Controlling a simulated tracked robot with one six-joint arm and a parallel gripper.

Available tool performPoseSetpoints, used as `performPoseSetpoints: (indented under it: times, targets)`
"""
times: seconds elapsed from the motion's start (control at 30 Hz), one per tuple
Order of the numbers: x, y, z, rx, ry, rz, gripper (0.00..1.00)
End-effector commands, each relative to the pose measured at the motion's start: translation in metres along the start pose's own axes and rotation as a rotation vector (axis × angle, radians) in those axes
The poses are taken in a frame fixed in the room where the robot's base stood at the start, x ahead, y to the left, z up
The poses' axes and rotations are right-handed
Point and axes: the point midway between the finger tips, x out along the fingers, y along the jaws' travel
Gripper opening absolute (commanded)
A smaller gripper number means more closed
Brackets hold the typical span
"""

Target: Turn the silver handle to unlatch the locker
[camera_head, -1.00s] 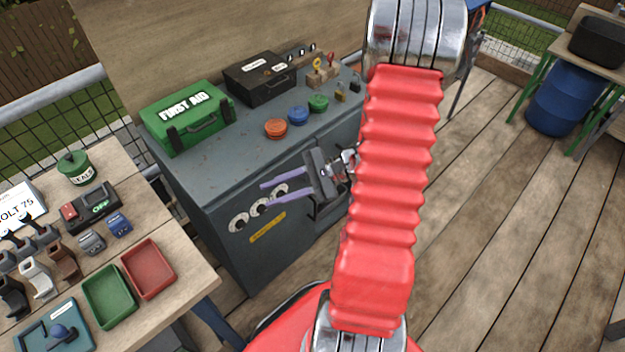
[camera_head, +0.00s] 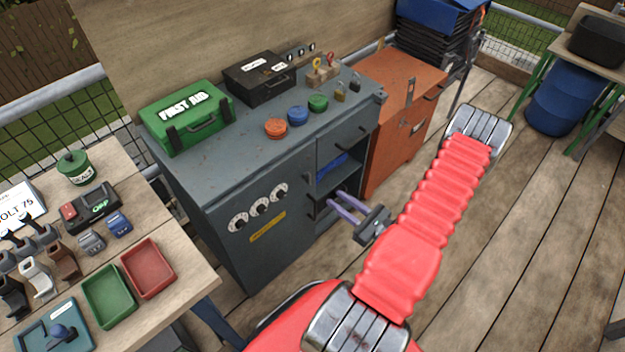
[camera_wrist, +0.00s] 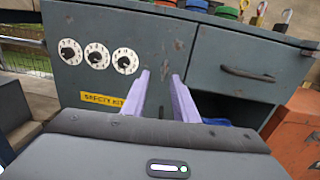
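The orange locker (camera_head: 388,135) stands right of the grey cabinet in the head view. A silver upright handle (camera_head: 410,91) shows near its top front edge, with a small silver plate (camera_head: 418,127) below. In the wrist view only a bit of the orange locker (camera_wrist: 296,132) shows at the right edge; the silver handle is not in that view. My gripper (camera_head: 332,198), with two purple fingers, is in front of the grey cabinet's open shelf, left of and below the handle. In the wrist view my gripper (camera_wrist: 160,75) is open and empty, its fingers apart.
The grey cabinet (camera_head: 250,180) has dials, a drawer (camera_wrist: 245,65) and an open shelf holding something blue (camera_head: 332,166). A green first aid box (camera_head: 187,115) and a black case (camera_head: 260,78) stand on top. Black and blue crates (camera_head: 437,40) stand behind the locker.

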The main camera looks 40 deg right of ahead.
Motion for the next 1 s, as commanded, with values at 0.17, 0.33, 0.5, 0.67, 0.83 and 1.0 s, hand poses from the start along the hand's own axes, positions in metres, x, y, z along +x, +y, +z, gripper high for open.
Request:
performPoseSetpoints:
  times: [0.17, 0.33, 0.5, 0.67, 0.83, 1.0]
  targets:
    - [-0.009, -0.006, -0.012, 0.024, -0.001, -0.057, 0.27]
    - [-0.010, -0.007, -0.012, 0.023, -0.001, -0.058, 0.27]
    - [-0.009, -0.007, -0.012, 0.023, -0.001, -0.057, 0.27]
    - [-0.004, -0.007, -0.012, 0.022, -0.001, -0.056, 0.27]
    - [0.009, -0.007, -0.011, 0.022, -0.001, -0.054, 0.27]
    - [0.026, -0.008, -0.012, 0.022, -0.001, -0.053, 0.27]
